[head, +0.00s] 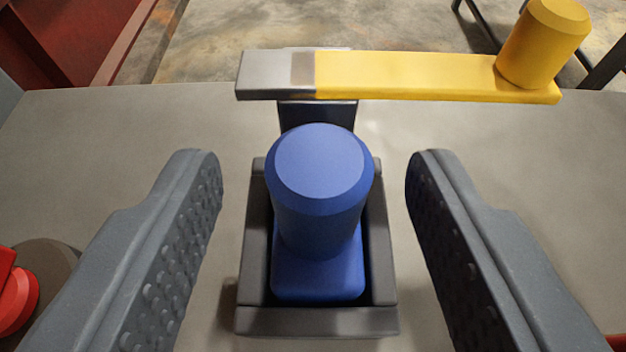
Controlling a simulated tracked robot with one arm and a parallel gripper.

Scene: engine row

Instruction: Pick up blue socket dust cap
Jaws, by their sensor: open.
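The blue socket dust cap (319,205) has a round knob with a bevelled top on a square blue base. Its base sits inside a dark grey rectangular socket frame (316,321) on a grey surface, in the middle of the head view. My gripper (313,165) is open, with one textured finger to the left of the cap and the other to the right. Clear gaps show between the cap and both fingers, and nothing is held. The lower sides of the cap's base are partly hidden by the frame walls.
A yellow lever (405,77) with a grey end and a yellow knob (543,42) extends right behind the cap. A red object (15,292) on a dark round base lies at the lower left. The grey surface (90,140) is bare at the back left.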

